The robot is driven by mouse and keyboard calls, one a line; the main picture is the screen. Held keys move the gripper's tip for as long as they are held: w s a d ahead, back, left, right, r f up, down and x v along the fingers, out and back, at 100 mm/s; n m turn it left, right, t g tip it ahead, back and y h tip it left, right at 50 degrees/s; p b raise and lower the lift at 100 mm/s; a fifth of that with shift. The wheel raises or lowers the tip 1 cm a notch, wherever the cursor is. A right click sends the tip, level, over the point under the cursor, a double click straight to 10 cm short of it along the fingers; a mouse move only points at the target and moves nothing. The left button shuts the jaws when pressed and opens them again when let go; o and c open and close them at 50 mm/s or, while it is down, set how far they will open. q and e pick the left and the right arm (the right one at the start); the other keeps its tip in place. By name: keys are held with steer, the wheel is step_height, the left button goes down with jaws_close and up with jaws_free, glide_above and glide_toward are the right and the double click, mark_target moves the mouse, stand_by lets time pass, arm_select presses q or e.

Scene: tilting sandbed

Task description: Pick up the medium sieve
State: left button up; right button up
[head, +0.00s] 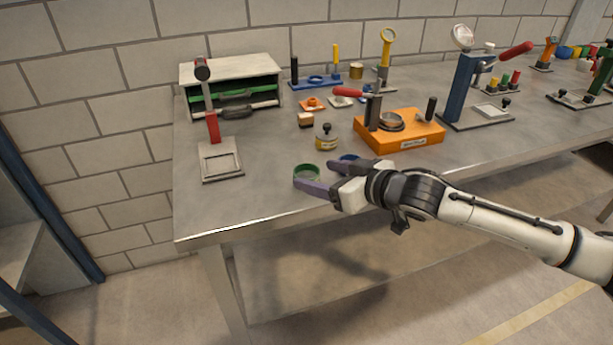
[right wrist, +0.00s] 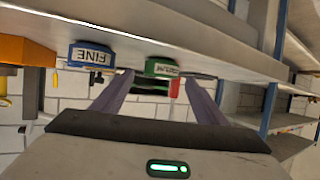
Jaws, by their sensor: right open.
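The medium sieve is the green round one (head: 307,173) on the table near its front edge. In the right wrist view its green label (right wrist: 163,68) lies ahead between my two fingertips. My right gripper (head: 315,174) is open and empty, its purple fingers pointing at the green sieve. I cannot tell whether they touch it. My left gripper is not in view.
A blue sieve (head: 349,157), labelled FINE in the wrist view (right wrist: 90,55), sits close beside my right gripper's far finger. A small yellow-labelled jar (head: 326,139) and an orange block fixture (head: 418,133) stand behind. The table's left front corner is clear.

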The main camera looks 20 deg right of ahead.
mark_target(299, 171)
steer(key=x, duration=0.4)
steer(key=shift+w+a, duration=0.15)
steer(key=shift+c, duration=0.5)
steer(key=c, duration=1.1)
